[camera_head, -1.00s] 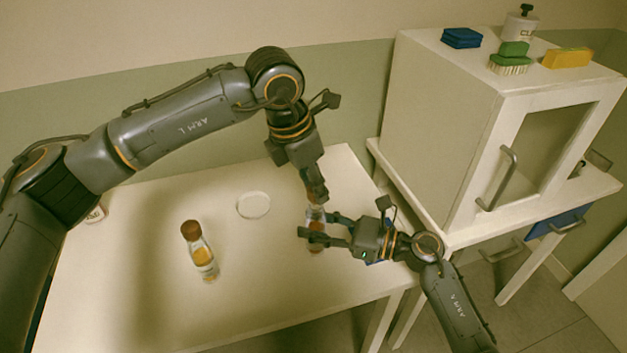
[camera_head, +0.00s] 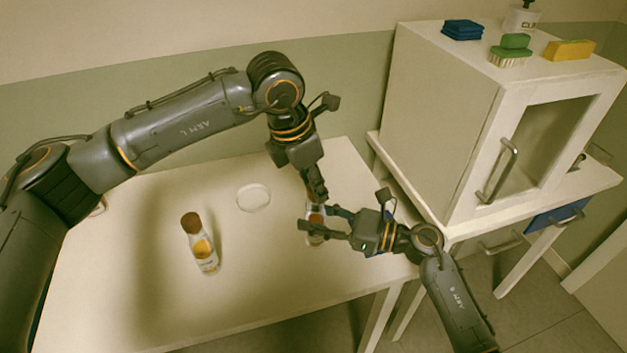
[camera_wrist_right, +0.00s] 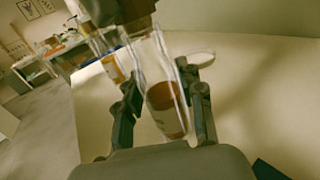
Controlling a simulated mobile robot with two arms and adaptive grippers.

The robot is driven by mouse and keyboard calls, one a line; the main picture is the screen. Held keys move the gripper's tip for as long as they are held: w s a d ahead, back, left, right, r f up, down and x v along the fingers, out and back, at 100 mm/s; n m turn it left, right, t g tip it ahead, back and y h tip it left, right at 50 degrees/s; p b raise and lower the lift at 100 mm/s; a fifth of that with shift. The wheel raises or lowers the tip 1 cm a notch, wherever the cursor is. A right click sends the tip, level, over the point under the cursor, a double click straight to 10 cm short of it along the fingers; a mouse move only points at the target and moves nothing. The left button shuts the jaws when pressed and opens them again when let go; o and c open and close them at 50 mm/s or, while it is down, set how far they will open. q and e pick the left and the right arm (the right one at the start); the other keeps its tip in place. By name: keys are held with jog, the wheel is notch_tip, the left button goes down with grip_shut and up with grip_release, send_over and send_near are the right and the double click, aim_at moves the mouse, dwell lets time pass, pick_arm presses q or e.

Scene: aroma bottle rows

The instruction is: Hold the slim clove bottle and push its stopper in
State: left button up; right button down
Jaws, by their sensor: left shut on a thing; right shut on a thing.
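The slim clear bottle (camera_head: 314,238) with brown liquid stands on the white table near its right end. It also shows in the right wrist view (camera_wrist_right: 166,100). My right gripper (camera_head: 303,227) is shut on the bottle's body, with a finger on each side. My left gripper (camera_head: 318,198) is straight above the bottle, pointing down and shut at its mouth. The left fingers hide most of the stopper, so how deep it sits cannot be told. The bottle's label is too small to read.
A wider bottle (camera_head: 202,250) with a brown stopper stands left of the grippers. A round white dish (camera_head: 253,198) lies behind. The table's front is clear.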

pick_arm(q)
jog(key=shift+f, duration=0.45)
jog(key=o, duration=0.8)
jog(key=shift+r, duration=0.1)
pick_arm(e)
jog(key=c, duration=0.8)
grip_release()
pick_arm(q)
jog(key=v, duration=1.1)
jog(key=shift+a+r, duration=0.15)
jog(key=shift+r, duration=0.25)
pick_arm(e)
jog(key=shift+o, duration=0.2)
